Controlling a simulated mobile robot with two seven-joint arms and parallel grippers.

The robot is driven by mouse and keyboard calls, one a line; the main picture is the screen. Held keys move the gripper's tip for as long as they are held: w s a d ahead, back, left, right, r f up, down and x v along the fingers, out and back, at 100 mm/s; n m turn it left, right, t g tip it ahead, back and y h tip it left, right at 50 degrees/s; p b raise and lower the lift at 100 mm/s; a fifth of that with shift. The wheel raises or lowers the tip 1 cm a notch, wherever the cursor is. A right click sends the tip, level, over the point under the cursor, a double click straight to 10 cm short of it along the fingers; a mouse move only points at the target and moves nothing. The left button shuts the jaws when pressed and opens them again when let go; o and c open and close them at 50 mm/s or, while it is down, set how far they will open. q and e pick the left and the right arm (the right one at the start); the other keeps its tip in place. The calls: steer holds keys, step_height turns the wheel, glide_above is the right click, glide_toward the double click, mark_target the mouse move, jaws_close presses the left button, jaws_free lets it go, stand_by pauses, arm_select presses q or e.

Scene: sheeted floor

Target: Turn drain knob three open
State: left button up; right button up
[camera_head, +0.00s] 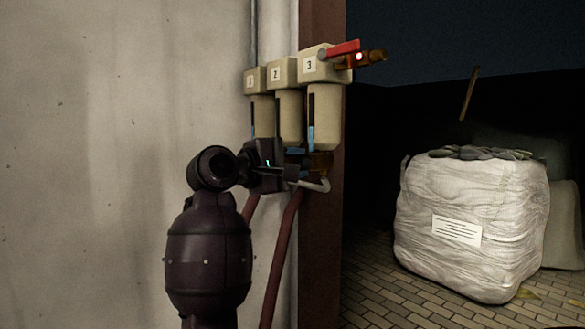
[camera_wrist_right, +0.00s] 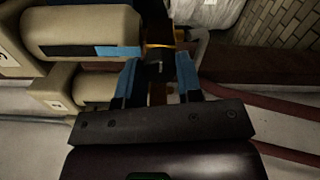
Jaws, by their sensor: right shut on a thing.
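Three beige filter units numbered 1 to 3 hang in a row on the wall. Unit three (camera_head: 324,115) is nearest the doorway post, with a brass drain fitting (camera_head: 321,162) under its bowl. My right gripper (camera_head: 303,163) is at the underside of this unit. In the right wrist view, its two blue fingers (camera_wrist_right: 159,75) close on the sides of a dark drain knob (camera_wrist_right: 158,62) below the unit three bowl (camera_wrist_right: 85,30). The fingers and gripper body hide part of the knob, and its turn angle is hard to read. My left gripper is not in view.
A white bent tube (camera_head: 316,186) and red hoses (camera_head: 280,255) run below the units. A brown post (camera_head: 321,235) borders them. A wrapped bale (camera_head: 470,225) stands on paving to the right.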

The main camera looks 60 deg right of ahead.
stand_by(0.4)
steer(key=o, duration=0.9)
steer(key=shift+o, duration=0.2)
steer(key=shift+a, duration=0.1)
steer(key=v, duration=1)
steer(key=shift+a+p, duration=0.35)
